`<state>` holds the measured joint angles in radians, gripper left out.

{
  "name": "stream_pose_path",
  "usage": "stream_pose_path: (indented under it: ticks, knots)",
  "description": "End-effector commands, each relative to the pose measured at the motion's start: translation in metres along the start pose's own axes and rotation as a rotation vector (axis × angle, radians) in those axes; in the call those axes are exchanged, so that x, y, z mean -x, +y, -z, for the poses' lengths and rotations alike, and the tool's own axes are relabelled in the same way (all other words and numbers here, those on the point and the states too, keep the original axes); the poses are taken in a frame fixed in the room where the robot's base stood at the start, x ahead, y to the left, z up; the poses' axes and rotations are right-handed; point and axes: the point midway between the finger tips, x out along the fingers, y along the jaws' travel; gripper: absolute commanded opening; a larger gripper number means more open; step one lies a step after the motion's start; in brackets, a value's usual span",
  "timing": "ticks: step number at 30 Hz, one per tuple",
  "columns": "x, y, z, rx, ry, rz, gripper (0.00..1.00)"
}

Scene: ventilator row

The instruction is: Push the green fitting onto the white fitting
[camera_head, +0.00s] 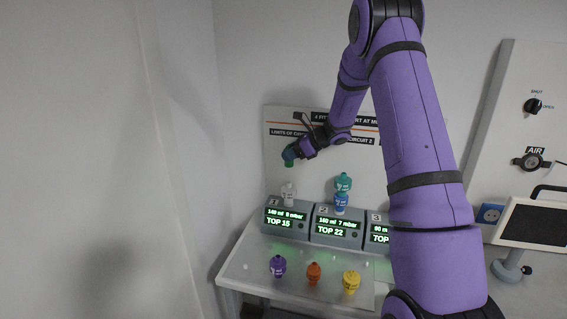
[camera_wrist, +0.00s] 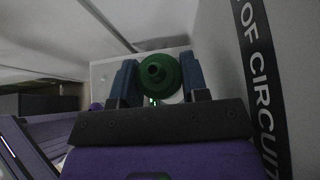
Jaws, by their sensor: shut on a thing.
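The green fitting (camera_head: 288,157) is held in my gripper (camera_head: 293,152), above and apart from the white fitting. In the wrist view the green fitting (camera_wrist: 158,76) sits between the two blue fingers, with its round end and central hole facing the camera. The white fitting (camera_head: 289,194) stands upright on top of the left ventilator unit (camera_head: 287,219), marked 1. It lies almost straight below the green fitting in the head view, with a clear gap between them. I cannot make out the white fitting in the wrist view.
A teal fitting (camera_head: 343,183) sits on a blue fitting (camera_head: 341,203) on the middle unit (camera_head: 338,229). Purple (camera_head: 278,266), orange (camera_head: 314,272) and yellow (camera_head: 351,281) fittings stand on the table in front. A lettered wall board (camera_head: 284,149) is close behind my gripper.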

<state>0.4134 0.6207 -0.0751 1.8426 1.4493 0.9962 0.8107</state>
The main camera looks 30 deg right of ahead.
Motion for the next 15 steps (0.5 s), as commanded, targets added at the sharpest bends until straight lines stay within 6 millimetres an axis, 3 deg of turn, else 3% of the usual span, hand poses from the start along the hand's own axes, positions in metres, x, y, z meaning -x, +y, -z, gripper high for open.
stream_pose_path:
  ticks: [15]
  knots:
    - [-0.014, 0.0, 0.022, -0.002, 0.0, 0.0, 0.0]
